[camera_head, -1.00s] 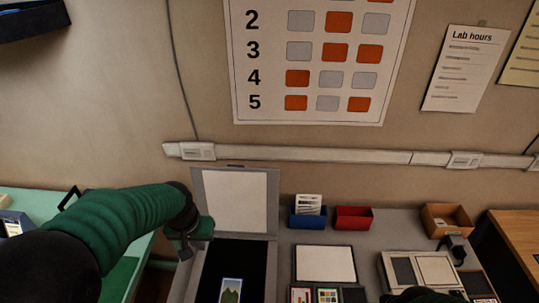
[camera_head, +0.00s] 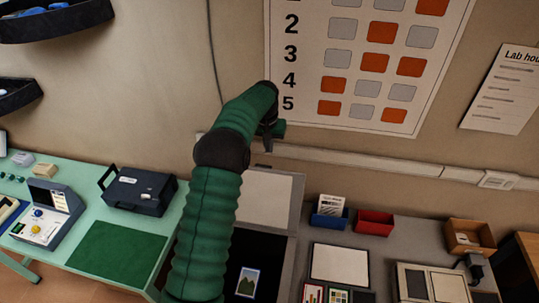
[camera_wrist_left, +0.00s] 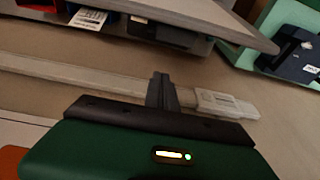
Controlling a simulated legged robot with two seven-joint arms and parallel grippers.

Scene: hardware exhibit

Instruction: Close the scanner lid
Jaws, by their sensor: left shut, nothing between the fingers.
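The scanner lid (camera_head: 266,198) stands open and upright, its white inner face toward me, partly hidden by my left arm. Below it is the black scanner bed (camera_head: 267,255), with a small landscape picture (camera_head: 248,282) lying on it. My left gripper (camera_head: 268,143) is shut and empty, raised in front of the wall near the lid's top edge. I cannot tell whether it is behind the lid. In the left wrist view its closed fingers (camera_wrist_left: 162,90) show against the wall trunking, touching nothing visible. My right gripper is not in view.
A blue bin (camera_head: 329,218) and a red bin (camera_head: 374,223) stand right of the lid. A white panel (camera_head: 339,264) lies in front of them. A green table (camera_head: 75,205) at left holds a dark case (camera_head: 138,191). Trunking (camera_head: 350,161) runs along the wall.

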